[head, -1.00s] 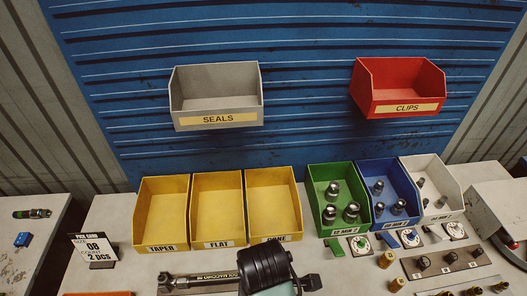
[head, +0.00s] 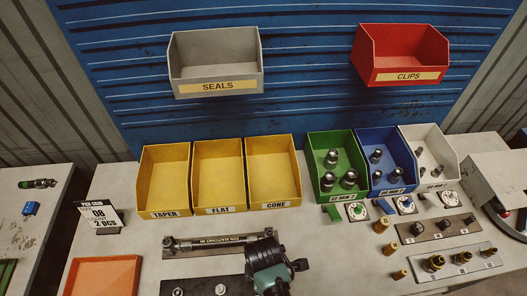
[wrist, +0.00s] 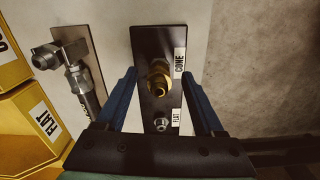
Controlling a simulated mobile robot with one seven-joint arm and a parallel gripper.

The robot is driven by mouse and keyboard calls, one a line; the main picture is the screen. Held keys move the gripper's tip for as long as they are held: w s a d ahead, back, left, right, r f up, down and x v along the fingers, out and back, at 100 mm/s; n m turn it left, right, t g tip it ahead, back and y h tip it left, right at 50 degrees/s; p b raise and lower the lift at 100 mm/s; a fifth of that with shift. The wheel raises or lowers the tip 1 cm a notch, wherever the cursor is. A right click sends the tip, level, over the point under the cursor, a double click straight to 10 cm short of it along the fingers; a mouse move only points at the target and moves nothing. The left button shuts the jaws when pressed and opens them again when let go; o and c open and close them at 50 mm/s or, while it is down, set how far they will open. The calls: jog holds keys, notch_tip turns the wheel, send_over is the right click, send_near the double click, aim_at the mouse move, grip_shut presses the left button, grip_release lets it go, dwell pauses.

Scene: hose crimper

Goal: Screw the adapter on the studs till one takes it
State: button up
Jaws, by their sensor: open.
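A brass adapter (wrist: 159,80) stands at the CONE end of a dark stud plate (wrist: 150,45) in the wrist view. I cannot tell how far it is threaded on. My gripper (wrist: 160,74) is open, with one blue finger on each side of the adapter and a gap visible on both sides. A small bare silver stud (wrist: 161,125) marked FLAT is nearer my palm. In the head view my gripper (head: 268,262) hides the right end of the stud plate (head: 200,283). Two studs show on its left part, and the adapter is hidden there.
A metal fitting assembly (head: 215,242) lies on a plate behind the stud plate. Yellow bins (head: 218,178) stand beyond it. An orange tray (head: 103,275) is at left. Loose brass fittings (head: 382,225) and a plate of brass fittings (head: 460,258) are at right.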

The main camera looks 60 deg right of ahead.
grip_shut()
jog(key=n, duration=1.5)
jog(key=shift+n, duration=0.4)
jog(key=n, duration=0.5)
jog(key=shift+c, duration=1)
grip_release()
